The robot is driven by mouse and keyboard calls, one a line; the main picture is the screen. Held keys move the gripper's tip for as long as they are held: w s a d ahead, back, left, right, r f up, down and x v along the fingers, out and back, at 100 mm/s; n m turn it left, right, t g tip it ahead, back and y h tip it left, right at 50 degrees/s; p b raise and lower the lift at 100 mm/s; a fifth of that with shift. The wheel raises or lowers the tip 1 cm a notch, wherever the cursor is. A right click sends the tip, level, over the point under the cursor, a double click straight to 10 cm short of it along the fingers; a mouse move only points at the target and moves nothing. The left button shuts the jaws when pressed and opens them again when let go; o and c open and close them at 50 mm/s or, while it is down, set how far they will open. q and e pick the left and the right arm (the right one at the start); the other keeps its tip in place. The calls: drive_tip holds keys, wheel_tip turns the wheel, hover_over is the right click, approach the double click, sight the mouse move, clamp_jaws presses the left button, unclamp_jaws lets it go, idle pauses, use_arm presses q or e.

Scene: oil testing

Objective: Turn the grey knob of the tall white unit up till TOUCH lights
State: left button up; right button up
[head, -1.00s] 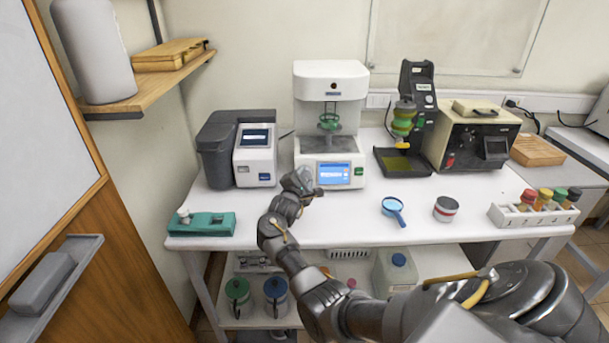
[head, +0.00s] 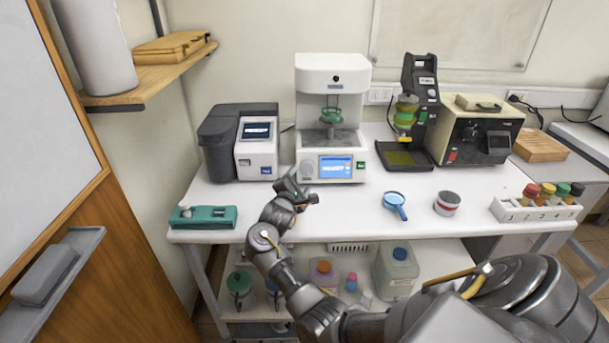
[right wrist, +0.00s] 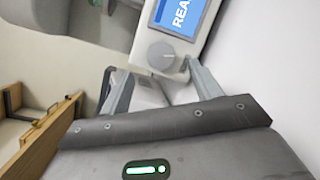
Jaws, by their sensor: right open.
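The tall white unit (head: 333,75) stands at the back of the white table, with a green ringed part in its open bay. Its blue screen (head: 336,167) carries large white text; in the right wrist view the screen (right wrist: 180,14) shows the letters "REA". The grey knob (head: 307,169) is left of the screen; it also shows in the right wrist view (right wrist: 161,55). My right gripper (head: 305,193) is open, just in front of and below the knob. In the right wrist view its fingers (right wrist: 150,72) are spread, with the knob ahead between them, apparently not touched. My left gripper is out of view.
A grey and white instrument (head: 256,150) stands left of the unit, and a black stand (head: 420,100) right of it. A teal holder (head: 203,217), a blue magnifier (head: 395,201), a tin (head: 447,203) and a vial rack (head: 535,210) are on the table.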

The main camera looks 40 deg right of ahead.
sight(307, 170)
drive_tip(key=shift+v, duration=2.15)
drive_tip(key=s+d+n+p, duration=0.1)
drive_tip(key=n+p, duration=0.1)
drive_tip(key=p, duration=0.1)
drive_tip(key=s+d+r+n+t+p, duration=0.1)
drive_tip(key=p, duration=0.3)
drive_tip(key=shift+s+d+r+n, duration=0.2)
drive_tip(key=shift+s+n, duration=0.1)
drive_tip(key=shift+n, duration=0.1)
drive_tip(key=f+n+t, duration=0.1)
drive_tip(key=n, duration=0.1)
drive_tip(key=n+t+y+p, duration=0.1)
drive_tip(key=n, duration=0.1)
drive_tip(key=f+n+t+y+p, duration=0.1)
drive_tip(key=n, duration=0.2)
drive_tip(key=shift+a+f, duration=0.3)
drive_tip(key=shift+f, duration=0.05)
drive_tip(key=shift+w+a+n, duration=0.1)
drive_tip(key=shift+w+n, duration=0.05)
drive_tip(key=shift+n, duration=0.15)
drive_tip(key=shift+w, duration=0.25)
drive_tip(key=x, duration=1)
drive_tip(key=shift+d+p, duration=0.3)
drive_tip(key=shift+p, duration=0.05)
